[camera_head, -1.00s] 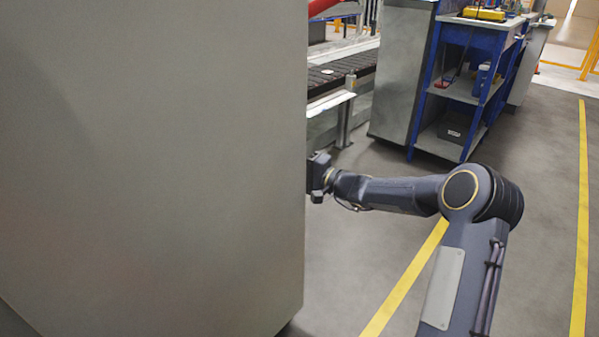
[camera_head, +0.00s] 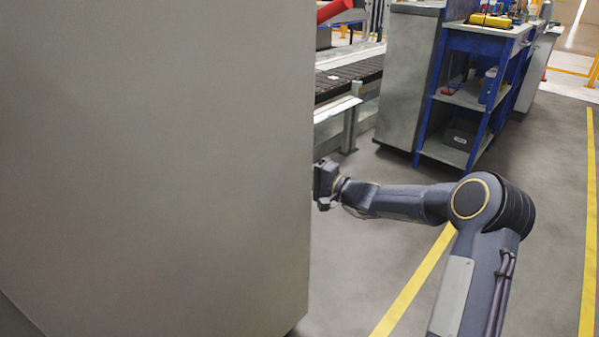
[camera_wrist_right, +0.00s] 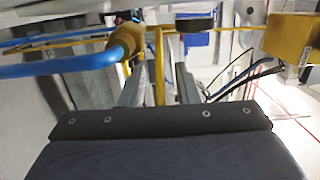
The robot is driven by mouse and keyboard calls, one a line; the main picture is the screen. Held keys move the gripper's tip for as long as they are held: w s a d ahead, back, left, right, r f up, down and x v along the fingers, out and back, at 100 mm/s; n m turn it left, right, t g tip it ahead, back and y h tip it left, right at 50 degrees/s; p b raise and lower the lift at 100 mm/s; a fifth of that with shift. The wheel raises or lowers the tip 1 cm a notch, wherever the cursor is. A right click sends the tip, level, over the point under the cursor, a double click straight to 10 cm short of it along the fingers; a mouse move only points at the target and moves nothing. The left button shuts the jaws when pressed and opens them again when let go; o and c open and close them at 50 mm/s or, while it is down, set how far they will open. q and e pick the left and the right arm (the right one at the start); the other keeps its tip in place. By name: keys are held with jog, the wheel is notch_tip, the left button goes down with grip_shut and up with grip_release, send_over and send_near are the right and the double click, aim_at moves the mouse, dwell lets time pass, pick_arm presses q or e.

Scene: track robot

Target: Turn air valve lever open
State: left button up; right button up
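In the right wrist view a thin yellow upright bar (camera_wrist_right: 159,65) shows between my two fingers; I cannot tell whether it is the valve lever. A blue hose (camera_wrist_right: 60,66) comes in from the left and ends in a yellow fitting (camera_wrist_right: 128,40) just left of the bar. My right gripper (camera_wrist_right: 165,82) has its grey fingers apart, with a gap on either side of the bar. In the head view my right gripper (camera_head: 323,186) is beside the edge of a large grey panel, its tips hard to make out. My left gripper is not in view.
The large grey panel (camera_head: 150,170) fills the left of the head view. A conveyor (camera_head: 347,78) and a blue-framed workbench (camera_head: 470,95) stand behind. The floor at right is clear. A yellow block (camera_wrist_right: 290,38) and dark cables (camera_wrist_right: 240,80) are at right in the wrist view.

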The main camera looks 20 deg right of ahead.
jog(key=p+v, duration=0.2)
jog(key=v, duration=0.5)
jog(key=shift+s+d, duration=0.1)
jog(key=shift+s, duration=0.05)
